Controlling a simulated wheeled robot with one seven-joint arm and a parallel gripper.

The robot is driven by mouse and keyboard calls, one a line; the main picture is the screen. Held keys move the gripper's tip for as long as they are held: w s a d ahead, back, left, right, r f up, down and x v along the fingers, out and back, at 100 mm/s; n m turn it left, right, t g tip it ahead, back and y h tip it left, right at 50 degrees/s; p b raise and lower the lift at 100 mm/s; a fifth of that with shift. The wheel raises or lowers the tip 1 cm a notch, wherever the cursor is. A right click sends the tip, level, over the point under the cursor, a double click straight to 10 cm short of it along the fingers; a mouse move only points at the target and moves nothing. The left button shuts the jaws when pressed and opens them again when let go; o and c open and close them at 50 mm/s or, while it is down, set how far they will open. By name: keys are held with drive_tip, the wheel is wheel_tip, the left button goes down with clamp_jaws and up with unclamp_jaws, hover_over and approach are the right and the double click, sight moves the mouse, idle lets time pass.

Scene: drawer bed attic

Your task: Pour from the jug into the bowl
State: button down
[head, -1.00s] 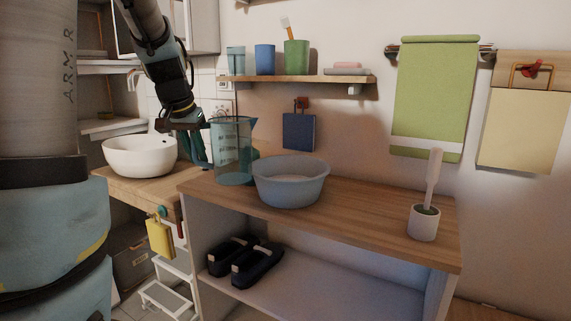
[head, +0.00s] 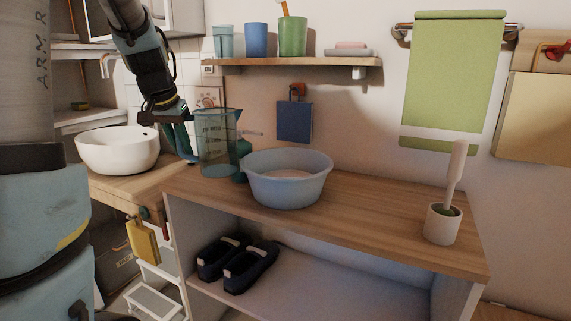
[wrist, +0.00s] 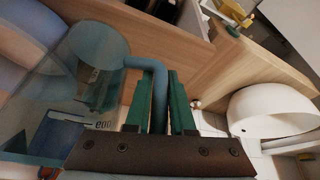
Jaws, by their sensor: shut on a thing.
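The jug (head: 214,138) is clear teal with dark measuring marks. It is upright at the back left of the wooden bench, left of the bowl. I cannot tell whether its base touches the bench. My gripper (head: 186,146) is on its left side, shut on the handle. In the wrist view, the handle (wrist: 159,92) runs between the green fingers of my gripper (wrist: 165,95), and the jug's clear wall (wrist: 50,95) fills the left. The blue-grey bowl (head: 286,190) stands on the bench, apart from the jug; its inside shows a pale bottom. Any contents of the jug cannot be made out.
A teal bottle (head: 242,158) stands behind, between jug and bowl. A white basin (head: 117,152) is on the left counter. A brush in a white pot (head: 442,225) stands at the bench's right. A shelf (head: 300,63) with cups hangs above. The bench between bowl and brush is clear.

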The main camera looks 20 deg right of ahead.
sight(202, 110)
drive_tip(key=shift+f+b, duration=1.3)
drive_tip(key=shift+f, duration=1.25)
drive_tip(key=d+r+y+p, duration=0.1)
drive_tip(key=r+y+p, duration=0.1)
drive_tip(key=r+p, duration=0.2)
drive_tip(key=s+d+r+m+t+y+p, duration=0.1)
drive_tip(key=r+p, duration=0.3)
drive_tip(key=p, duration=0.6)
drive_tip(key=d+r+t+y+p, duration=0.1)
drive_tip(key=d+r+y+p, duration=0.1)
drive_tip(key=p, duration=0.5)
drive_tip(key=shift+s+d+r+m+y, duration=0.15)
drive_tip(key=shift+r+y, duration=0.3)
drive_tip(key=shift+r, duration=0.2)
drive_tip(key=shift+s+d+r+m+y, duration=0.1)
drive_tip(key=shift+d+r+m+y, duration=0.05)
drive_tip(key=shift+r+y, duration=0.4)
drive_tip(key=shift+d+t, duration=0.1)
drive_tip(key=shift+t, duration=0.2)
drive_tip(key=shift+s+d+r+m+t+y+b, duration=0.15)
drive_tip(key=shift+d+r+t+y+b, duration=0.2)
drive_tip(key=shift+y, duration=0.3)
drive_tip(key=shift+s+d+r+m+t+y+b, duration=0.15)
drive_tip(key=shift+d+r+y, duration=0.2)
drive_tip(key=shift+r+y, duration=0.25)
drive_tip(key=shift+s+d+r+m+t+y+b, duration=0.15)
drive_tip(key=shift+d+r+m+t+y+b, duration=0.2)
drive_tip(key=shift+d+y+b, duration=0.4)
